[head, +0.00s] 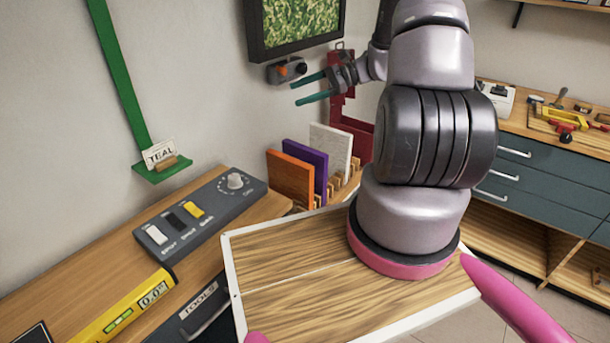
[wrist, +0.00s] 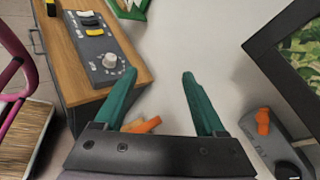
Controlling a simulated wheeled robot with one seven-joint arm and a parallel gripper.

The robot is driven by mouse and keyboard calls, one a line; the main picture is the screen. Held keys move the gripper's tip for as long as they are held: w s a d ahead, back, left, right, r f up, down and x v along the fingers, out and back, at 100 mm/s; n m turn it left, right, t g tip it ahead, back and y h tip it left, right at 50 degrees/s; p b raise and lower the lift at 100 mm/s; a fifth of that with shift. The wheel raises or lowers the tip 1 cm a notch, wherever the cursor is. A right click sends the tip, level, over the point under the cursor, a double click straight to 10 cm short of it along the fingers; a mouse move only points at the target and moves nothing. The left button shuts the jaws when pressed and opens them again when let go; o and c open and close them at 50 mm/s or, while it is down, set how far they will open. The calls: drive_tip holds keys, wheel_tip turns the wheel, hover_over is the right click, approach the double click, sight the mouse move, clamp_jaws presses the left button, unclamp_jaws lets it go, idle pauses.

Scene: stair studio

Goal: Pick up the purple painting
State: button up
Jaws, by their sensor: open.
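The purple painting (head: 306,165) is a thin upright panel in a wooden slotted rack, seen in the head view. It stands between an orange panel (head: 290,178) in front and a white panel (head: 331,148) behind. My gripper (head: 294,93) has teal fingers, is open and empty, and is up above the rack, apart from the panels. The wrist view shows the open fingers (wrist: 159,75) with nothing held between them. An orange piece (wrist: 142,125) shows low between them; I cannot tell what it is. The purple painting is not visible in the wrist view.
A framed green picture (head: 296,22) and a grey box with an orange knob (head: 287,70) are on the wall near my gripper. A grey control box (head: 200,210) sits on the left bench. A red holder (head: 352,128) stands behind the rack. A green bracket (head: 162,168) is at left.

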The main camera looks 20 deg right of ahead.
drive_tip(key=w+d+f+m+t, duration=0.2)
drive_tip(key=d+f+m+t, duration=0.15)
drive_tip(key=f, duration=0.45)
drive_tip(key=w+d+f+m+t, duration=0.1)
drive_tip(key=d+f+m+t, duration=0.25)
drive_tip(key=f, duration=0.35)
drive_tip(key=m+t+h, duration=0.4)
drive_tip(key=m+t, duration=0.1)
drive_tip(key=m, duration=0.2)
approach(310, 154)
drive_tip(key=shift+w+d, duration=0.6)
drive_tip(key=shift+w, duration=0.05)
drive_tip(key=shift+w+a+f, duration=0.15)
drive_tip(key=shift+f, duration=0.05)
drive_tip(key=x, duration=0.5)
drive_tip(key=shift+f, duration=0.1)
drive_tip(key=x, duration=0.5)
drive_tip(key=shift+f, duration=0.3)
drive_tip(key=shift+a, duration=0.1)
clamp_jaws()
